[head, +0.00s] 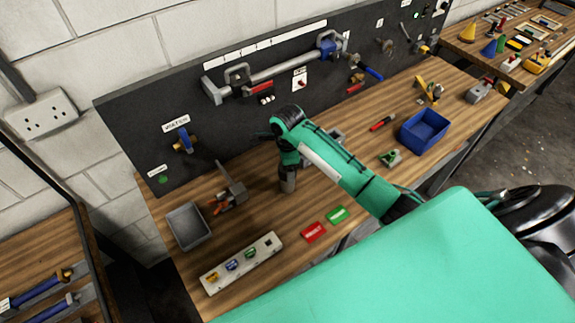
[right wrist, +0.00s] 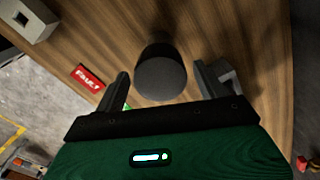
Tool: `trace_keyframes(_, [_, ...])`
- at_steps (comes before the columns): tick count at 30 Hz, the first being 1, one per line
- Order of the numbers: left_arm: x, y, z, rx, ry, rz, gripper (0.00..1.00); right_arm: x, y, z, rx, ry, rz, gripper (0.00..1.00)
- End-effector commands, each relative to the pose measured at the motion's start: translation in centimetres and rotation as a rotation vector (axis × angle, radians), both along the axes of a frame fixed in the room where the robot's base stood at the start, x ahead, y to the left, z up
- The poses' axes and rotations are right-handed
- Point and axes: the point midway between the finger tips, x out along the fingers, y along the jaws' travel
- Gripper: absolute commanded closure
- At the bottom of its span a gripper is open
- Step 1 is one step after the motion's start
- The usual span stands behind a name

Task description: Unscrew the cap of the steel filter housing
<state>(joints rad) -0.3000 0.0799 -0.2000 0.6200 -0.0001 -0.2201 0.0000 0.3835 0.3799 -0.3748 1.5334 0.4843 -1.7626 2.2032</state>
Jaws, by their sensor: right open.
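In the right wrist view a dark, upright cylinder, which I take for the filter housing (right wrist: 158,50), stands on the wooden bench. Its round flat end, apparently the cap (right wrist: 160,80), faces the camera. My right gripper (right wrist: 161,69) is open, with one finger on each side of the cylinder and visible gaps to both. In the head view my right arm reaches down to the bench, and a grey shape shows at its lower end. I cannot tell finger from housing there. My left gripper is not in view.
A red FAULT card (head: 313,232) and green card (head: 336,214) lie near the front edge. A grey tray (head: 189,243), a white block with colored labels (head: 241,262) and a clamp-like tool (head: 230,194) stand left. A blue bin (head: 424,131) stands right. A black panel (head: 130,120) borders the back.

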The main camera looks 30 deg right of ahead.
Motion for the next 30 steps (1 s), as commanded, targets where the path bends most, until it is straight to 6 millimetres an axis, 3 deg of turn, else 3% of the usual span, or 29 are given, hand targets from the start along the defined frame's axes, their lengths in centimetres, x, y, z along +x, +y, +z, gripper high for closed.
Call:
trace_keyframes(7, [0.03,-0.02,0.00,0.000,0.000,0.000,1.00,0.04,-0.01,0.01,0.000,-0.001,0.003,0.27])
trace_keyframes(15, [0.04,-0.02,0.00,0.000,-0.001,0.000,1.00,0.04,-0.01,0.03,0.000,-0.001,0.003,0.74])
trace_keyframes(20, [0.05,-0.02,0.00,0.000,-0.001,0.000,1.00,0.05,-0.05,0.04,-0.001,-0.001,0.066,0.74])
trace_keyframes(30, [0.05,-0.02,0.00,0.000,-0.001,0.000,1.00,0.05,-0.04,0.06,0.000,-0.001,0.388,0.74])
